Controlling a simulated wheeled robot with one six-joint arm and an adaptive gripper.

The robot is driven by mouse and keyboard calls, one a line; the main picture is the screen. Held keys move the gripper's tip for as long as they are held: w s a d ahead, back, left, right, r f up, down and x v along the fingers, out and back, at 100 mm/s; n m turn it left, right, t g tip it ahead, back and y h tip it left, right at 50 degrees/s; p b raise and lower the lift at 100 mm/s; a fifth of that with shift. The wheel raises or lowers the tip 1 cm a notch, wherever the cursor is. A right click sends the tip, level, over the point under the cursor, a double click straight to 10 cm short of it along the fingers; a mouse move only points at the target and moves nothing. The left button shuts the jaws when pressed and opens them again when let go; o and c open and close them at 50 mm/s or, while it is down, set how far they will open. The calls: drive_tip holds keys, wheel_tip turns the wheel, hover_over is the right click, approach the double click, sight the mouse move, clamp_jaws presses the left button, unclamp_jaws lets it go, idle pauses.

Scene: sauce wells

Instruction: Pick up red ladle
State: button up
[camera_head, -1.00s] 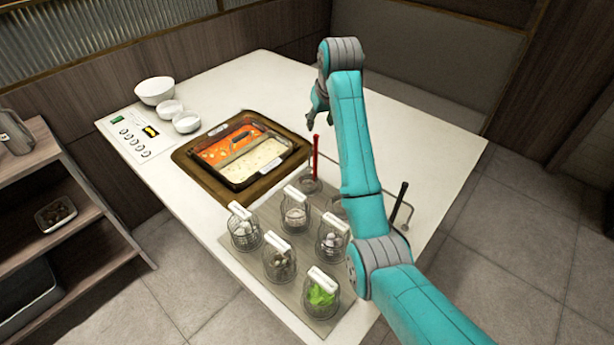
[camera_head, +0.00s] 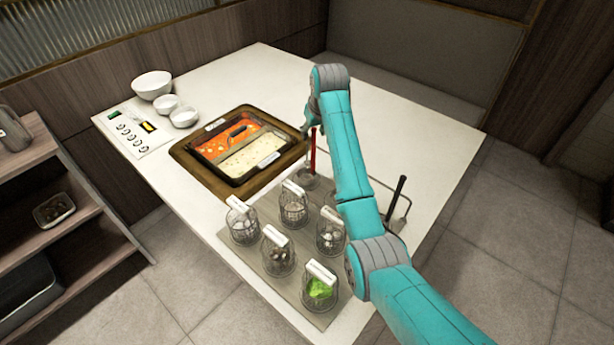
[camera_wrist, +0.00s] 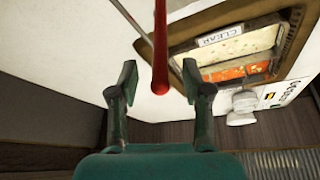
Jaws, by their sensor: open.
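The red ladle (camera_head: 313,150) stands upright with its red handle up, in a rack near the right side of the two-part hot pot. In the wrist view the red handle (camera_wrist: 160,50) comes down between the fingers of my gripper (camera_wrist: 158,85), its end between the two fingertips. The fingers are apart and do not touch the handle. In the head view my gripper (camera_head: 309,122) is at the top of the red handle, partly hidden by my arm. The ladle's lower end is hard to make out.
The hot pot (camera_head: 208,178) holds red and pale soup. Wire baskets of food (camera_head: 277,252) stand on a grey mat in front. A black-handled ladle (camera_head: 399,190) stands in the rack to the right. White bowls (camera_head: 153,85) are at the back left.

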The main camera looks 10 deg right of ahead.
clamp_jaws()
